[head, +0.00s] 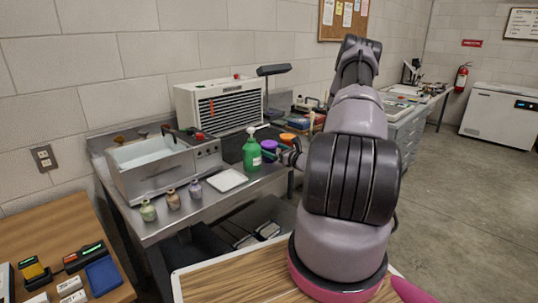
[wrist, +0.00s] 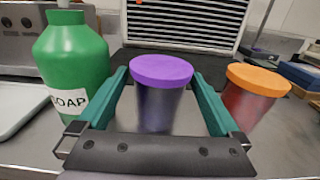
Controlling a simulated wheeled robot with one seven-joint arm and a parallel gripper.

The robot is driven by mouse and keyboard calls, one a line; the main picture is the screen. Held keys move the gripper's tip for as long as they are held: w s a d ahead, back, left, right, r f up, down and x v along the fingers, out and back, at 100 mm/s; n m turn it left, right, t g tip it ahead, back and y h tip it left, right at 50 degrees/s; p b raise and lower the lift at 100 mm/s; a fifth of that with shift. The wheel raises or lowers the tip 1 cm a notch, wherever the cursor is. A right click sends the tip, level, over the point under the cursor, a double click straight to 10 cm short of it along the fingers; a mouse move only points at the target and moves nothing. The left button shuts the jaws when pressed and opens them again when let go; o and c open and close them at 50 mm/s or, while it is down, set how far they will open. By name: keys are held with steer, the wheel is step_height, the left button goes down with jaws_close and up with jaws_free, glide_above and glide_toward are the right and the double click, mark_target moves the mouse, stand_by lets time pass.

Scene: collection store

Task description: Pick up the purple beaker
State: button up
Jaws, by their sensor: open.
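The purple beaker (wrist: 160,100) has a bright purple lid and a dark purple body. In the wrist view it stands upright between the two green fingers of my gripper (wrist: 160,85). The fingers are open, one on each side, with a visible gap to the beaker. The lower part of the beaker is hidden behind the gripper's dark front bar. In the head view the beaker (head: 269,149) is small, on the metal bench beside the green soap bottle, and my gripper (head: 284,153) is at it, partly hidden by my arm.
A green soap bottle (wrist: 70,60) stands close on the left, and an orange-lidded beaker (wrist: 252,95) close on the right. On the bench are a white tray (head: 227,180), several small jars (head: 173,199) and a metal water bath (head: 160,165). A vented white unit (head: 222,104) stands behind.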

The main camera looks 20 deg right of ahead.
steer(key=shift+w+a, duration=0.1)
steer(key=shift+w, duration=0.4)
steer(key=c, duration=1.4)
steer(key=shift+r, duration=0.1)
steer(key=shift+r, duration=1.65)
steer(key=v, duration=1.7)
steer(key=shift+s, duration=0.35)
steer(key=shift+s, duration=0.1)
